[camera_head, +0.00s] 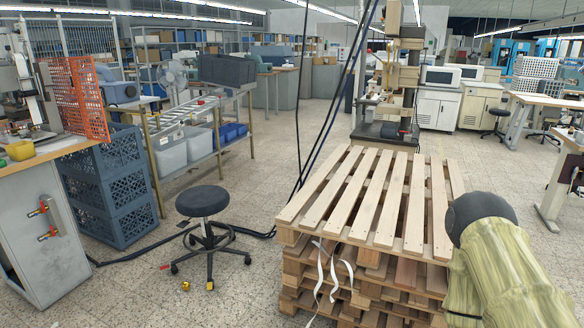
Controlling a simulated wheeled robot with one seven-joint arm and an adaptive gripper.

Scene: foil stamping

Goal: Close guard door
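An orange mesh panel (83,98), which looks like the guard door, stands upright at the left of the head view. It is beside a grey press-like machine (27,85) on a wood-topped bench (40,150). The panel appears swung out at an angle from the machine's right side, over the bench's right edge. The machine is partly cut off by the left picture edge, and the panel's hinge is not clear. My gripper is not in view, and nothing is seen touching the panel.
Dark blue crates (108,180) stand stacked right of the bench. A black stool (205,205) stands on the floor, with cables (265,233) behind it. Stacked wooden pallets (370,210) fill the front centre-right.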

